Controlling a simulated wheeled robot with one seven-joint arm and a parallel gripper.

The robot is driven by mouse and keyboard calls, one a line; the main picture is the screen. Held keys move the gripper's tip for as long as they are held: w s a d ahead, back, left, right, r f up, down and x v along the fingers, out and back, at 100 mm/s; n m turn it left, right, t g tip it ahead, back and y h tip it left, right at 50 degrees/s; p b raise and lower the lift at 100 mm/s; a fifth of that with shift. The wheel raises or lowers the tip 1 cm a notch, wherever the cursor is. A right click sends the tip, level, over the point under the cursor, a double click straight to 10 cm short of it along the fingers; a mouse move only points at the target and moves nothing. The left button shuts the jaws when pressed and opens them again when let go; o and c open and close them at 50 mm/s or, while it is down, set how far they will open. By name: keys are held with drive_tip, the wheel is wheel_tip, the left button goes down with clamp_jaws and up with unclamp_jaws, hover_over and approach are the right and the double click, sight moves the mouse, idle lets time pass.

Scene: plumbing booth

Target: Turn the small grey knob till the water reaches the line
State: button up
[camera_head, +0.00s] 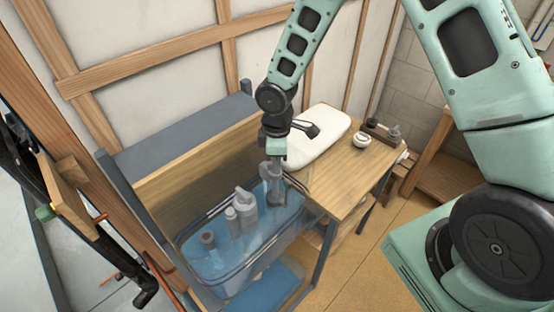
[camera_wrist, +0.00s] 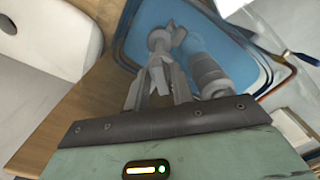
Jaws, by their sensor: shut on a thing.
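My gripper (camera_head: 272,178) reaches down over the right part of a clear tub (camera_head: 225,294) of blue water (camera_head: 272,222). Its fingers point down and are shut on a small grey knob (camera_wrist: 160,42), which shows between the fingertips (camera_wrist: 160,74) in the wrist view. A thicker grey ribbed cylinder (camera_wrist: 208,75) stands just right of the fingers in that view. In the head view, my gripper hides most of the knob. I cannot make out the line or exactly where the water surface stands against it.
Pale grey fittings (camera_head: 243,212) and a shorter one (camera_head: 208,240) stand in the tub's middle and left. A white rounded slab (camera_head: 320,140) and a small white round item (camera_head: 362,140) lie on the wooden bench (camera_head: 350,185) to the right.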

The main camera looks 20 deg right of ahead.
drive_tip(key=o, duration=0.7)
drive_tip(key=shift+r, duration=0.15)
wheel_tip(320, 180, up, 17)
drive_tip(key=shift+r+b, duration=0.15)
drive_tip(key=shift+b, duration=0.65)
drive_tip(key=s+a+m, duration=0.2)
drive_tip(key=s, duration=0.6)
drive_tip(key=s+a+m+b, duration=0.1)
drive_tip(key=s+a, duration=0.1)
drive_tip(key=s, duration=0.6)
drive_tip(key=s+a+m, duration=0.2)
drive_tip(key=s, duration=0.7)
drive_tip(key=shift+a+f+m+y+b, duration=0.3)
drive_tip(key=shift+a+f+b, duration=0.05)
drive_tip(key=shift+b, duration=0.05)
